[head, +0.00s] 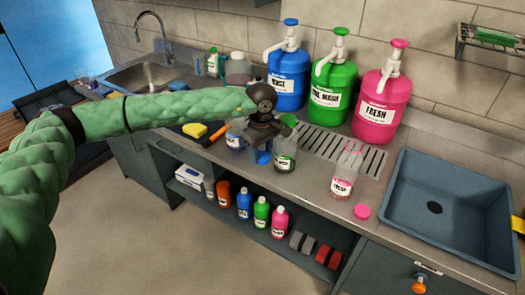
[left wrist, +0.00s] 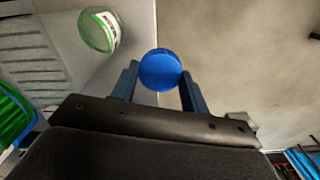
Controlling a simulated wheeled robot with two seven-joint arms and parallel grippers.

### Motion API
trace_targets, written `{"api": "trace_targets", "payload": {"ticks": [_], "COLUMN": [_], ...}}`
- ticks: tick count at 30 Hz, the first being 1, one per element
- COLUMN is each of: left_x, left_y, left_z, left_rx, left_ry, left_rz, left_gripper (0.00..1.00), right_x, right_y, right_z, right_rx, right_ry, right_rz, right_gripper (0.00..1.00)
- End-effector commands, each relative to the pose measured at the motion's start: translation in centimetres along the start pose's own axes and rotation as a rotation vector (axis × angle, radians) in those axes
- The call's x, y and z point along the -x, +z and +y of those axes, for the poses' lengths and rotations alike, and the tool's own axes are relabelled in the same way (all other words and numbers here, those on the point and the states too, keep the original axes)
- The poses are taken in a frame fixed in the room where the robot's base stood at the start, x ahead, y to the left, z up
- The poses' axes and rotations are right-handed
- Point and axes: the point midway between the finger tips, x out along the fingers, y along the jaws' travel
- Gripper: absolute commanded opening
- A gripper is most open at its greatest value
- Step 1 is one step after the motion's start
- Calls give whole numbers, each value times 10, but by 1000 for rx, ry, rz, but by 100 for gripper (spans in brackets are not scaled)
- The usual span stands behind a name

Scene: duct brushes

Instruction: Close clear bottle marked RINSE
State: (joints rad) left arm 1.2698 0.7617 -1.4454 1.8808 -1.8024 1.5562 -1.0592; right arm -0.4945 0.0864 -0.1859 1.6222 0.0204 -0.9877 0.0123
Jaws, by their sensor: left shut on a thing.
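My left gripper (head: 261,155) is above the counter's front edge. In the left wrist view its two fingers (left wrist: 160,80) are shut on a round blue cap (left wrist: 160,70). A clear bottle with a blue-marked label (head: 236,137), apparently the RINSE one, stands on the counter just left of my gripper, partly hidden by my arm. Its top is hidden behind my arm. My right gripper is not in view.
A clear bottle with a green top (head: 284,158) stands close right of my gripper. A clear FRESH bottle (head: 343,180) is uncapped, with a pink cap (head: 362,211) beside it. Large blue (head: 287,80), green (head: 333,90) and pink (head: 382,110) pump jugs stand behind. A sink (head: 440,205) is at right.

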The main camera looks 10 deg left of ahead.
Motion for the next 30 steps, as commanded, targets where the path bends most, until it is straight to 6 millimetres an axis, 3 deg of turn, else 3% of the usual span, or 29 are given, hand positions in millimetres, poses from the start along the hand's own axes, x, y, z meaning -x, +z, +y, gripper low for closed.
{"api": "trace_targets", "payload": {"ticks": [12, 18, 30], "left_x": [-1, -1, 0], "left_y": [-11, -14, -16], "left_z": [-41, -56, -62], "left_rx": [-637, -873, -978], "left_ry": [0, 0, 0], "left_rz": [-1, 0, 0], "left_gripper": [24, 24, 24], "right_x": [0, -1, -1], "right_y": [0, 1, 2], "right_z": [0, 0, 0], "right_rx": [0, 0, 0], "right_ry": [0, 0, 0], "right_rz": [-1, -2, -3], "right_gripper": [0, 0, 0]}}
